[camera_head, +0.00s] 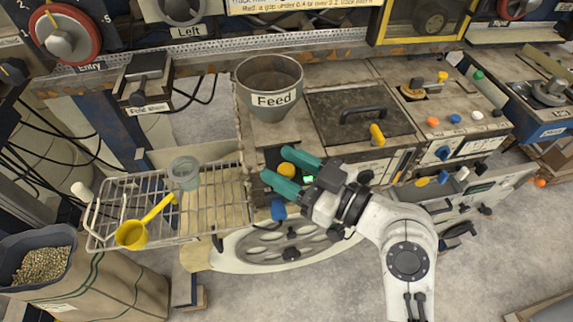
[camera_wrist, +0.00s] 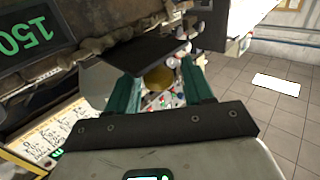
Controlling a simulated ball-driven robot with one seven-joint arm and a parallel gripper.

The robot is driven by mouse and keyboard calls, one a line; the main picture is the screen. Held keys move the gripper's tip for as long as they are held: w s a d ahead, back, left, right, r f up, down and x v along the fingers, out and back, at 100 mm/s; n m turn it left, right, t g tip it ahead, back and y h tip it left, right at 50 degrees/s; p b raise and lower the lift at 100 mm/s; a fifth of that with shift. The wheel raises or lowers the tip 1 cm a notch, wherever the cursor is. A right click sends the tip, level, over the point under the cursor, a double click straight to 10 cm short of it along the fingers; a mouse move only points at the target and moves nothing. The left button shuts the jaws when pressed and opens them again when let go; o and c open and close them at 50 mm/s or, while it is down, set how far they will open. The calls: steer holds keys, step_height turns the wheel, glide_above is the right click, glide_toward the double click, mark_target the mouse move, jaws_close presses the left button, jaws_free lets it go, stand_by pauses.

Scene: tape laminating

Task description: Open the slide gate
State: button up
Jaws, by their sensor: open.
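A yellow round knob (camera_head: 287,169) shows below the grey Feed hopper (camera_head: 270,88) in the head view. It may be the slide gate's handle; I cannot make out the gate itself. My gripper (camera_head: 268,162) has its two teal fingers spread and pointing left, one on each side of the knob in the picture. In the wrist view, my gripper (camera_wrist: 158,72) is open, and the yellow knob (camera_wrist: 158,77) appears between the fingers, below a dark flat plate (camera_wrist: 147,50). I cannot tell whether either finger touches the knob.
A wire rack (camera_head: 215,207) holding a clear cup (camera_head: 184,172) and a yellow scoop (camera_head: 132,234) is to the left. A black-handled lid (camera_head: 350,126) and a yellow lever (camera_head: 377,135) lie right of the hopper. A sack of pellets (camera_head: 42,265) stands lower left.

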steer(key=b+v, duration=0.3)
steer(key=v, duration=0.7)
steer(key=shift+d, duration=0.35)
steer(key=shift+s, duration=0.1)
steer(key=s+d+f+m+g+h, duration=0.1)
steer(key=s+d+f+m+h, duration=0.2)
steer(key=f, duration=0.6)
steer(key=s+d+f+m+g+h, duration=0.1)
steer(key=d+f+m+h, duration=0.3)
steer(key=f, duration=0.5)
steer(key=s+d+f+m+g+h, duration=0.5)
steer(key=s+d+f+h, duration=0.4)
steer(key=s+d, duration=0.4)
steer(key=s+f, duration=0.1)
steer(key=s, duration=0.1)
steer(key=shift+s+d+f+m+g, duration=0.25)
steer(key=shift+d+f+m+g, duration=0.05)
steer(key=shift+f+g, duration=0.1)
